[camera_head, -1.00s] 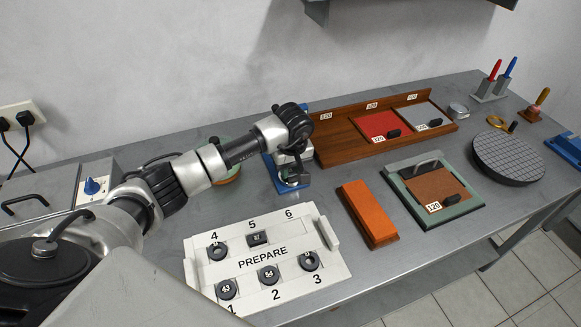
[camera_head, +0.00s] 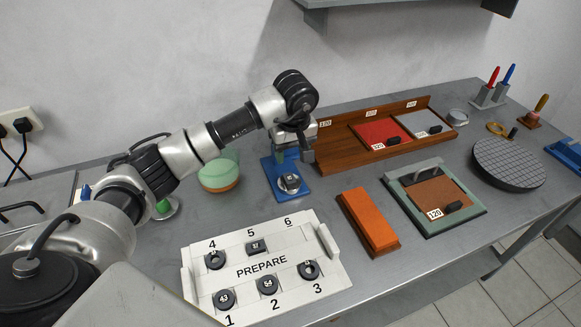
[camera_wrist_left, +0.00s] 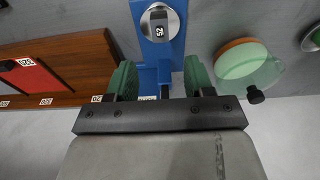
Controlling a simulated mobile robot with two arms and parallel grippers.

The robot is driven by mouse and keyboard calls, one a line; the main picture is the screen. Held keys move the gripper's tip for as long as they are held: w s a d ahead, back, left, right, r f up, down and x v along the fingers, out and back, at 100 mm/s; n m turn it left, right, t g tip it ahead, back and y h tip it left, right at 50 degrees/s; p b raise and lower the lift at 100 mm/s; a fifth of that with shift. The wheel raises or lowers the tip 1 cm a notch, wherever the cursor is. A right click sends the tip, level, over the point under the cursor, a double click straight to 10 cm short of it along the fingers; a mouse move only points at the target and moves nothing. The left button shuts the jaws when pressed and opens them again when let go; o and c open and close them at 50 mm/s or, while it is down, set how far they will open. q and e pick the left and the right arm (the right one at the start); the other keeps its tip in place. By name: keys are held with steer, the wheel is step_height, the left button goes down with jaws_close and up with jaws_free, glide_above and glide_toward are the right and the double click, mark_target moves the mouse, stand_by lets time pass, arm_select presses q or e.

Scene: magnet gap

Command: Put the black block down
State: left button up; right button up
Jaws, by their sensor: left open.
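The black block (camera_head: 290,181) sits on a round silver seat on a blue stand (camera_head: 276,187), behind the white tray. In the left wrist view the black block (camera_wrist_left: 158,22) shows a white label and rests on the silver disc, apart from my fingers. My left gripper (camera_head: 293,152) is above the back part of the blue stand. In the left wrist view my left gripper (camera_wrist_left: 160,78) has its two green fingers spread, with nothing held between them. My right gripper is not in view.
A white PREPARE tray (camera_head: 262,268) holds several dark pieces; its slot 6 is empty. A green-and-orange bowl (camera_head: 219,176) stands left of the stand. An orange block (camera_head: 368,221) and wooden rack (camera_head: 337,147) lie to the right. Bare table surrounds the stand's front.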

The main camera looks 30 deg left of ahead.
arm_select(q)
step_height(320, 180, up, 3)
steer(key=shift+s+d+f, duration=0.1)
steer(key=shift+d+f, duration=0.05)
stand_by(1.3)
